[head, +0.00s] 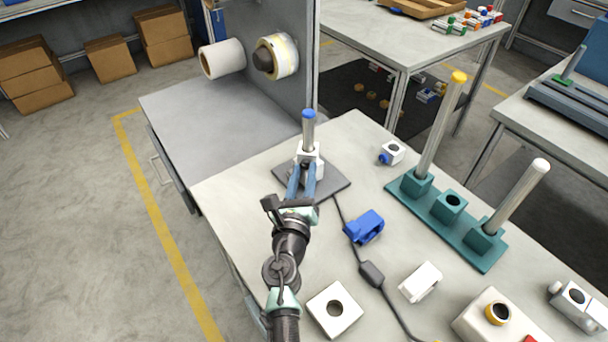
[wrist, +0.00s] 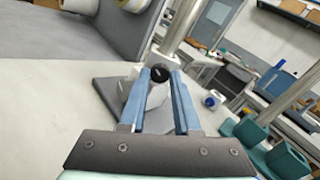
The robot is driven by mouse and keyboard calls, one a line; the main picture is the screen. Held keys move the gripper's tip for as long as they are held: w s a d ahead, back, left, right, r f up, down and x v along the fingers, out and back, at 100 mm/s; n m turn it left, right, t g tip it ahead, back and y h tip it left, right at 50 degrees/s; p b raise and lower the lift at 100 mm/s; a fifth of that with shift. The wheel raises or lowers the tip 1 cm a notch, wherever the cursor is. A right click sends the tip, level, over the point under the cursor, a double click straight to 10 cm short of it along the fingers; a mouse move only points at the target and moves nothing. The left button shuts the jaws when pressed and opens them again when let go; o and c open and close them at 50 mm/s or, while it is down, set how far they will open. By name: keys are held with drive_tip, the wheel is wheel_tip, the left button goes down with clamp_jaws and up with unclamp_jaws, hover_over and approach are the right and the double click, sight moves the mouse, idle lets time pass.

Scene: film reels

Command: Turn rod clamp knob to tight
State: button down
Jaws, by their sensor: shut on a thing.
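A grey rod (head: 308,132) with a blue cap stands upright on a dark base plate (head: 333,180). A white rod clamp (head: 309,151) is around the rod, low down; my fingers partly cover it in the head view. In the wrist view, a round black knob (wrist: 160,73) sits between my blue fingertips, in front of the rod (wrist: 181,25). My gripper (head: 304,168) is shut on this knob; it also shows in the wrist view (wrist: 160,79).
A blue clamp (head: 364,227), white blocks (head: 334,309) and a cable with a dark box (head: 372,274) lie on the table right of my arm. A teal stand (head: 455,232) with two tall rods is farther right. A grey panel (head: 280,20) with rolls rises behind.

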drive_tip(key=m+b, duration=0.1)
drive_tip(key=m, duration=0.4)
drive_tip(key=shift+f+m+b, duration=0.1)
drive_tip(key=shift+m+b, duration=0.2)
drive_tip(key=m+b, duration=0.1)
drive_tip(key=m, duration=0.3)
drive_tip(key=shift+m, duration=0.3)
drive_tip(key=c, duration=0.9)
unclamp_jaws()
drive_tip(key=s, duration=0.4)
drive_tip(key=s+a, duration=0.1)
drive_tip(key=s, duration=0.3)
drive_tip(key=s+a, duration=0.1)
drive_tip(key=s, duration=0.3)
drive_tip(key=shift+s, duration=0.4)
